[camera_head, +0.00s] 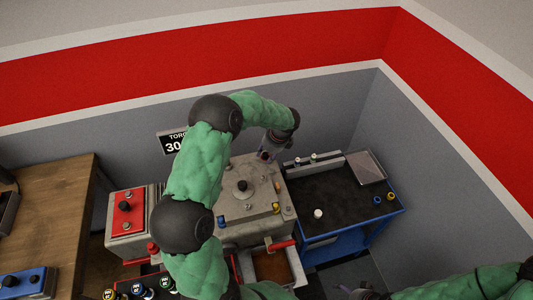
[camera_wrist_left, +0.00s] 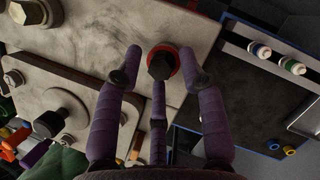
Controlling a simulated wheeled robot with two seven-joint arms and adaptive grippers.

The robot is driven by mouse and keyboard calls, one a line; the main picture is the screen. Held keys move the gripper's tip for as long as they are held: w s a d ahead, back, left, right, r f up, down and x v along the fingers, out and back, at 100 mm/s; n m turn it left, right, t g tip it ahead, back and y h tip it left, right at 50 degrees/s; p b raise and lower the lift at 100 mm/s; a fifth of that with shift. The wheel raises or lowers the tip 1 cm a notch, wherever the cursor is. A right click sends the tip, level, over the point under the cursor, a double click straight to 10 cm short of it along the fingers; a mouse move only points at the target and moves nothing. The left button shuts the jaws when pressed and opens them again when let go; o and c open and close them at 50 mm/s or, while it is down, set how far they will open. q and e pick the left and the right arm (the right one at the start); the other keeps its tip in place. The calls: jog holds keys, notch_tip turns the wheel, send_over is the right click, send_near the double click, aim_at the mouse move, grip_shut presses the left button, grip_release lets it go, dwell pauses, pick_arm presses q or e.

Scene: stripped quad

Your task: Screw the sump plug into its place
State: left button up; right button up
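A dark hex-headed plug with a red ring (camera_wrist_left: 161,65), which looks like the sump plug, stands on the pale metal block (camera_wrist_left: 185,22) in the left wrist view. I cannot tell how deep it sits. My left gripper (camera_head: 266,153) is over the back right corner of the block (camera_head: 240,210) in the head view. Its purple fingers are spread, with two tips either side of the plug and a third finger below it in the left wrist view. My right gripper (camera_head: 358,293) shows only partly at the bottom edge of the head view; its fingers are unclear.
A blue cart (camera_head: 345,240) with a dark top stands right of the block, holding a white cylinder (camera_head: 318,214) and small rings. A red box (camera_head: 126,212) stands to the left. A knob (camera_head: 242,186) and bolts rise from the block. An open drawer (camera_head: 272,268) sits in front.

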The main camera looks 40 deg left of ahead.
dwell(0.3)
pick_arm(q)
jog(key=v, duration=1.2)
dwell(0.3)
